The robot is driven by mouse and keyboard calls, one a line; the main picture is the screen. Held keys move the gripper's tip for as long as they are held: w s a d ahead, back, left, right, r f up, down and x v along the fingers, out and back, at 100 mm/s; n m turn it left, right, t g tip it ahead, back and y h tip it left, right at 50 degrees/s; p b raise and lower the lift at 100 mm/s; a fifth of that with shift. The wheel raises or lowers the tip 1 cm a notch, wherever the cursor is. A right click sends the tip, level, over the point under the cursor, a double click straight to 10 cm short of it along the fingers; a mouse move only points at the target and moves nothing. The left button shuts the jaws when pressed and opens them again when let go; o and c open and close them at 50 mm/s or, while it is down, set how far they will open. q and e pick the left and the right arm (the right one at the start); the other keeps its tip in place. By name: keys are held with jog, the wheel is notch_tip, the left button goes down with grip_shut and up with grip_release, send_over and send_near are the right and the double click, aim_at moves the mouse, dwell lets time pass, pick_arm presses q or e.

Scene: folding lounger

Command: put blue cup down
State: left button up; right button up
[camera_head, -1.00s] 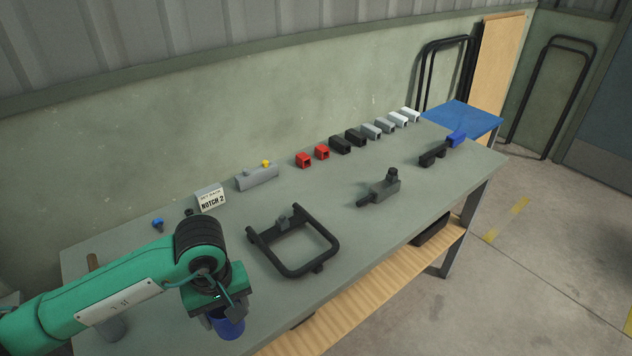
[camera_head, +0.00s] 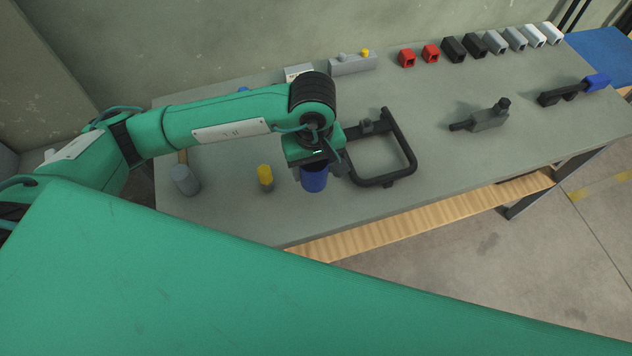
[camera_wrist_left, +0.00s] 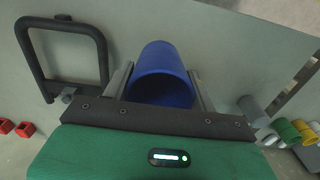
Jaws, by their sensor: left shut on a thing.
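The blue cup (camera_head: 314,178) is at the front part of the grey workbench (camera_head: 440,190), just left of the black bent-tube frame. My left gripper (camera_head: 313,160) is above the cup and shut on it. In the left wrist view the cup (camera_wrist_left: 163,75) sits between the two fingers (camera_wrist_left: 160,92), its open mouth towards the camera. Whether the cup's base touches the bench cannot be told. My right gripper is not in view; a large green part of my own body fills the bottom of the head view.
A black bent-tube frame (camera_head: 411,160) lies close right of the cup. A yellow-topped piece (camera_head: 265,174) and a grey cylinder (camera_head: 185,180) stand to the left. Red, black and grey blocks line the back edge. The bench front edge is near.

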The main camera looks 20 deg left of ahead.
aim_at(314, 183)
pick_arm(q)
notch_tip(314, 183, down, 5)
jog(key=shift+s+f+p, duration=0.15)
jog(key=shift+p, duration=0.5)
jog(key=shift+f, duration=0.65)
notch_tip(314, 183, down, 4)
jog(key=shift+p, duration=0.75)
jog(key=shift+f, duration=0.1)
jog(key=shift+f, duration=0.15)
jog(key=o, duration=0.9)
jog(key=shift+o, duration=0.3)
